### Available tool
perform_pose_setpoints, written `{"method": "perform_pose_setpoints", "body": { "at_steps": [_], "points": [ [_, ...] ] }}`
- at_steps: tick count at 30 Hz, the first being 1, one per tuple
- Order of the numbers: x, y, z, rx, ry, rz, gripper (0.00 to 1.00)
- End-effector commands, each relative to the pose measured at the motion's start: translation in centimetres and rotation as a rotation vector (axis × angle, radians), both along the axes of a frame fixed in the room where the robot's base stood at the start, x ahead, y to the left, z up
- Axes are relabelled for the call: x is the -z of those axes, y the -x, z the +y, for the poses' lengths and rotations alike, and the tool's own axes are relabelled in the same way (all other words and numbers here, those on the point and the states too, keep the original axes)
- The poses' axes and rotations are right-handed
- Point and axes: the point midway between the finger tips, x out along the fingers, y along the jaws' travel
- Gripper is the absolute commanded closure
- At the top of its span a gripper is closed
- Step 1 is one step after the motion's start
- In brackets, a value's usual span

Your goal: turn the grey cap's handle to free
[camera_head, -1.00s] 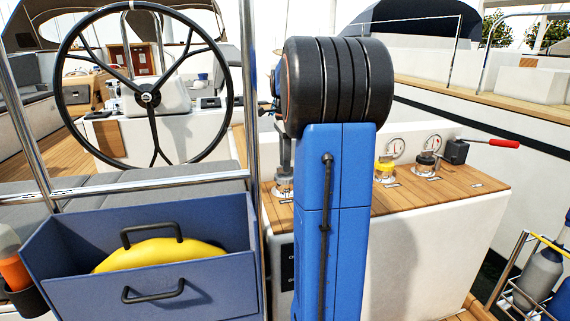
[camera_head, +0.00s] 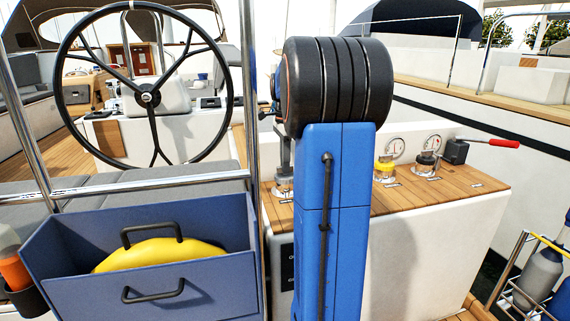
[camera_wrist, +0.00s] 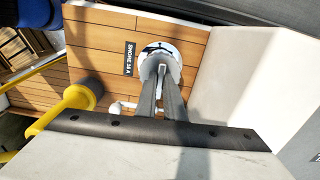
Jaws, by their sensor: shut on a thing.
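The grey cap (camera_head: 283,188) is a round metal fitting on the wooden top of the white console, partly hidden behind my blue arm. In the wrist view the grey cap (camera_wrist: 172,52) sits beside a black "SHORE 16 A" label (camera_wrist: 130,59). My gripper (camera_wrist: 161,72) reaches down over it with its dark fingers close together, shut on the cap's handle. The fingers hide most of the handle, so its exact angle cannot be told. In the head view my gripper (camera_head: 284,163) is a narrow dark shape above the cap.
A yellow cap (camera_head: 384,169) and a black cap (camera_head: 426,163) stand to the right on the console (camera_head: 440,230). A blue bin (camera_head: 150,290) and steering wheel (camera_head: 147,95) are on the left.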

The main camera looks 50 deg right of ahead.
Motion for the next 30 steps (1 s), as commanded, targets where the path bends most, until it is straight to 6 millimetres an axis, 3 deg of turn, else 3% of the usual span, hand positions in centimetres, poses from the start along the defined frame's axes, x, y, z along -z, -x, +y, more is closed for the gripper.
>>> {"method": "perform_pose_setpoints", "body": {
  "at_steps": [8,30],
  "points": [
    [-0.03,0.0,0.0,-0.168,0.0,0.0,1.0],
    [-0.03,0.0,0.0,-0.866,0.0,0.0,1.0]
  ]
}}
